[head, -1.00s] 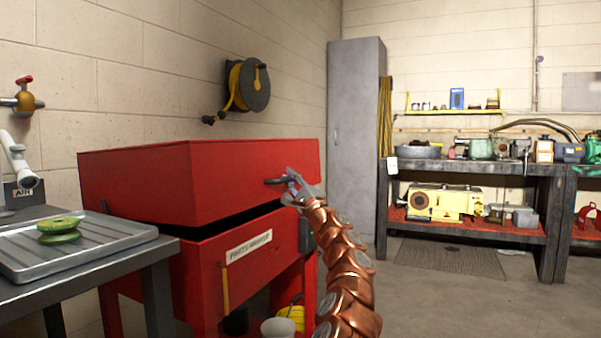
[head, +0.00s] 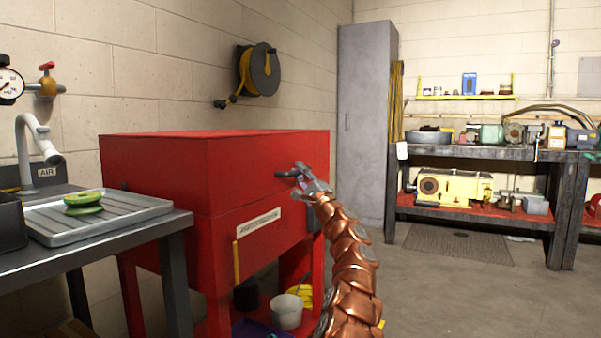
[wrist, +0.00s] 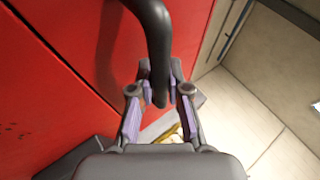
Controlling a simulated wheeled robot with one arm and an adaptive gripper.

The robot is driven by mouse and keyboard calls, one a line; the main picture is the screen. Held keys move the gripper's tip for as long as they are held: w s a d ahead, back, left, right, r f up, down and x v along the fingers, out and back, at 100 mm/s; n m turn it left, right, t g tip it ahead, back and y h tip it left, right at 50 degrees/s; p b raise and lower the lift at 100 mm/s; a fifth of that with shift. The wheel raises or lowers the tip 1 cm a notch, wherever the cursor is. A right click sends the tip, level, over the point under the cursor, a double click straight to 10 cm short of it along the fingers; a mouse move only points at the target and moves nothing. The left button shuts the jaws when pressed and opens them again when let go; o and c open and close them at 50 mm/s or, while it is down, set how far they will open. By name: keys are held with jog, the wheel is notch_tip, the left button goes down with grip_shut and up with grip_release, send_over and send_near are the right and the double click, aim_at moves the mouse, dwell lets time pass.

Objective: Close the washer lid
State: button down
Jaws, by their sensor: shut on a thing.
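The red parts washer (head: 218,235) stands against the left wall. Its red lid (head: 240,165) lies level on the body, and no open gap shows at its front edge in the head view. The dark handle (head: 286,174) is on the lid's front face near the right end. In the wrist view the curved black handle (wrist: 155,40) runs down between the fingers. My gripper (head: 300,176) is at the handle, and in the wrist view my gripper (wrist: 159,100) has its two fingers on either side of it, shut on it. The fingertip contact is partly hidden.
A dark table (head: 180,230) with a metal tray (head: 40,222) and a green part (head: 83,202) stands at the left, beside the washer. A white bucket (head: 286,312) sits under the washer. A grey cabinet (head: 364,120) and workbench (head: 480,153) stand behind.

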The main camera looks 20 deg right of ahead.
jog(key=shift+w+d+f, duration=0.2)
jog(key=shift+f, duration=0.55)
jog(key=c, duration=1.4)
grip_release()
jog(key=shift+f, duration=0.1)
jog(key=shift+c, duration=0.2)
jog(key=o, duration=0.3)
jog(key=shift+r, duration=0.25)
jog(key=shift+s+r, duration=0.1)
jog(key=v, duration=1.2)
